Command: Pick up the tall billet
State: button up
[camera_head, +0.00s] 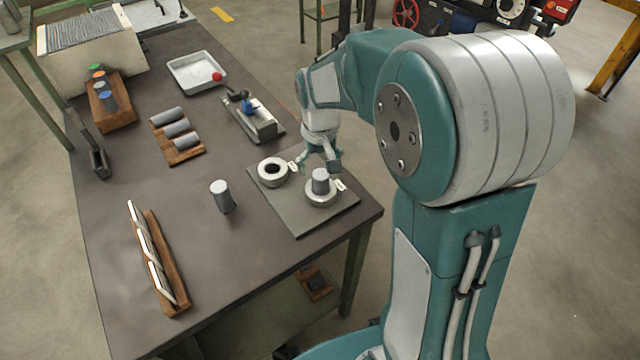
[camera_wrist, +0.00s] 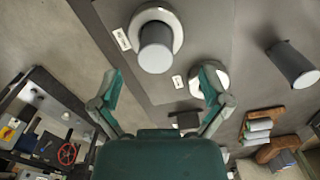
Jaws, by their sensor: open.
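Two grey billets stand upright. One billet (camera_head: 222,196) is on the bare table, and it shows at the right of the wrist view (camera_wrist: 292,65). The other billet (camera_head: 320,182) stands in a pale round holder (camera_head: 321,199) on a grey plate; its top shows in the wrist view (camera_wrist: 156,60). I cannot tell for sure which is taller. My gripper (camera_head: 318,162) is open and empty, close behind and above the billet in the holder. In the wrist view its fingers (camera_wrist: 160,92) are spread, with that billet beyond them and not between them.
A second round holder (camera_head: 272,172) is empty, beside the occupied one. A wooden rack (camera_head: 164,262) with slanted pieces is at front left. Several billets lie on a wooden rest (camera_head: 186,155). A vise-like fixture (camera_head: 262,124) and white tray (camera_head: 196,72) are farther back.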

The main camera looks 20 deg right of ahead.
aim_at(320, 174)
jog(key=f, duration=0.3)
jog(key=w+f, duration=0.1)
jog(key=f, duration=0.1)
jog(key=shift+d+f, duration=0.15)
jog(key=shift+d, duration=0.05)
jog(key=shift+c, duration=0.4)
grip_shut()
